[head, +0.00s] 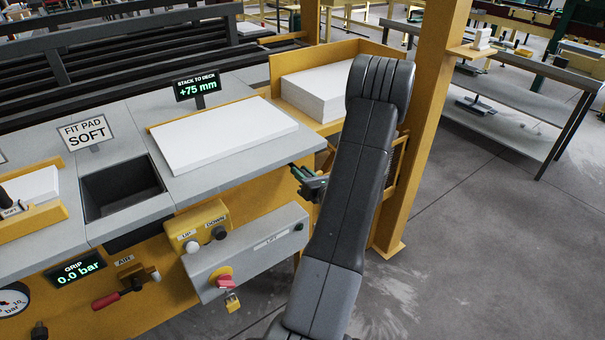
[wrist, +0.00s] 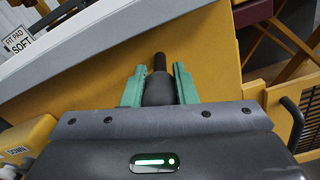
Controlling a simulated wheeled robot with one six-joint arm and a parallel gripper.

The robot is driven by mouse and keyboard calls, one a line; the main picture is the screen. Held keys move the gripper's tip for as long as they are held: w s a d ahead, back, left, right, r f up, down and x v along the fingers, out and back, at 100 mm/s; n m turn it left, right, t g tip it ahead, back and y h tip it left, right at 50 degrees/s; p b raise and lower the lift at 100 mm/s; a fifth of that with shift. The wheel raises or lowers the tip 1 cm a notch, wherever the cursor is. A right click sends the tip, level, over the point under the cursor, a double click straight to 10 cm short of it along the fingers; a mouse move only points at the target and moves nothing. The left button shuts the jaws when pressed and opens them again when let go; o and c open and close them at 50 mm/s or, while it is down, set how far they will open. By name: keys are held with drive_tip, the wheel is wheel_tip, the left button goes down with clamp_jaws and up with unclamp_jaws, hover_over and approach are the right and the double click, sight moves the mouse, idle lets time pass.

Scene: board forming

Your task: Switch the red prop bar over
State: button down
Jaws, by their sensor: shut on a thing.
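My gripper (head: 309,183) is beside the yellow front of the bench, at its right end, below the white board. In the wrist view its green fingers (wrist: 158,88) are shut on a black rounded grip (wrist: 158,92) with a thinner dark stem that points at the yellow panel. No red bar shows clearly; whether this grip belongs to the prop bar I cannot tell. My arm hides part of the bench's right end. A dark red piece (wrist: 252,13) shows at the wrist view's top right; I cannot tell what it is.
The grey LIFT box (head: 250,255) has a red knob (head: 224,282) and a padlock (head: 232,302). A yellow UP/DOWN box (head: 199,229) is above it. A white board (head: 222,135) lies on the bench. A yellow post (head: 428,110) stands right of my arm. Floor at right is clear.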

drive_tip(key=shift+w+d+f+b, duration=0.2)
drive_tip(key=shift+d+b, duration=0.1)
drive_tip(key=shift+b, duration=0.2)
drive_tip(key=shift+w+d+r, duration=0.1)
drive_tip(key=shift+d, duration=0.05)
drive_tip(key=shift+r, duration=0.15)
drive_tip(key=c, duration=1.2)
unclamp_jaws()
drive_tip(key=shift+w+d, duration=0.1)
drive_tip(key=shift+d, duration=0.05)
drive_tip(key=shift+o, duration=0.2)
drive_tip(key=b+v, duration=0.3)
drive_tip(key=v, duration=1)
drive_tip(key=shift+s+d, duration=0.2)
drive_tip(key=shift+s, duration=0.2)
